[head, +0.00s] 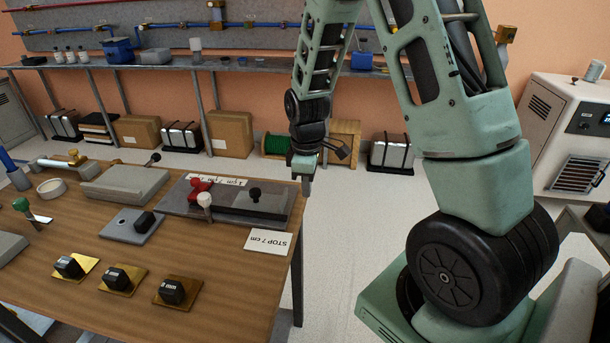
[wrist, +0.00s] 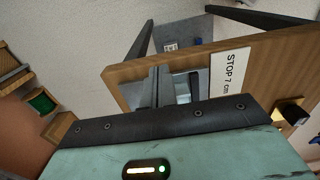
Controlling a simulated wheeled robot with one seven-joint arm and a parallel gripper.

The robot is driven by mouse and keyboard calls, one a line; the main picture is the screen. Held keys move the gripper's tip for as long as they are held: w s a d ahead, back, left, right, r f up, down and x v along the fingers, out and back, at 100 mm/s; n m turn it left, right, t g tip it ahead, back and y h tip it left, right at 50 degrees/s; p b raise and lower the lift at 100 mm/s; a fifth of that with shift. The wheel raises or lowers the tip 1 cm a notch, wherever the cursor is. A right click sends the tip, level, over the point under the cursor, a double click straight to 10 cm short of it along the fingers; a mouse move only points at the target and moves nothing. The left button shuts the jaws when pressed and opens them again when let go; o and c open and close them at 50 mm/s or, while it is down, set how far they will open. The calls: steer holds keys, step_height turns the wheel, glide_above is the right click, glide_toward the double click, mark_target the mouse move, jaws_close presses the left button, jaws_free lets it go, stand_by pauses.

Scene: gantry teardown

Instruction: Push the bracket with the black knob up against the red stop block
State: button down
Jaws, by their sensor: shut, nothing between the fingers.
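The bracket is a dark grey block (head: 262,206) with an upright black knob (head: 254,193). It sits on the right part of a grey base plate (head: 172,200) on the wooden table. The red stop block (head: 199,186) is on the same plate, to the left, with a visible gap between them. A white-knobbed part (head: 205,200) stands in front, near that gap. My gripper (head: 306,187) is shut and empty, pointing down by the table's right edge, right of the bracket and apart from it. Its fingers (wrist: 156,78) also show in the wrist view.
A white card reading STOP 7 cm (head: 268,240) lies at the table's right edge, in front of the plate. A small grey plate (head: 132,226) lies left of the base plate. Floor is clear right of the table.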

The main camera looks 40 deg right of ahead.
mark_target(251, 190)
steer(key=f, duration=0.1)
steer(key=w+a+f, duration=0.1)
steer(key=w+f, duration=0.1)
steer(key=f, duration=0.1)
steer(key=shift+a+p, duration=0.3)
steer(key=shift+p, duration=0.1)
steer(key=shift+w+a, duration=0.5)
steer(key=shift+w, duration=0.1)
steer(key=w+a, duration=0.2)
steer(key=w+a+p, duration=0.1)
steer(key=w+a, duration=0.1)
steer(key=w, duration=0.1)
steer(key=w+a, duration=0.2)
steer(key=w, duration=0.1)
steer(key=shift+w+a+p, duration=0.15)
steer(key=shift+a+p, duration=0.05)
steer(key=shift+p, duration=0.1)
